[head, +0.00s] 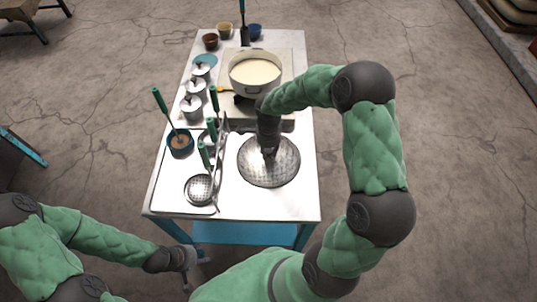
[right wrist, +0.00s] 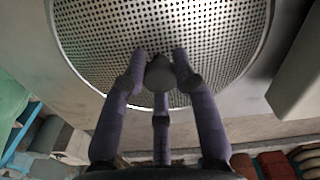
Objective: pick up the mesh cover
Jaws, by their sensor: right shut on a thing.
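The mesh cover (head: 285,172) is a round, perforated metal disc with a small knob at its centre. In the head view it is at the right front of the white table, and I cannot tell whether it rests on the top or is just above it. My right gripper (head: 269,153) is over its middle. In the right wrist view, the gripper's fingers (right wrist: 160,72) close around the grey knob (right wrist: 159,75), with the mesh (right wrist: 110,40) behind. My left gripper (head: 194,268) is empty, with its fingers spread, in front of the table's left corner.
A pot of creamy liquid (head: 256,72) stands on the stove behind the cover. A tray at the left holds a skimmer (head: 199,189) and a dark pot (head: 180,143). Lidded metal pots (head: 191,107) stand farther back. Bare table (head: 265,205) lies in front of the cover.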

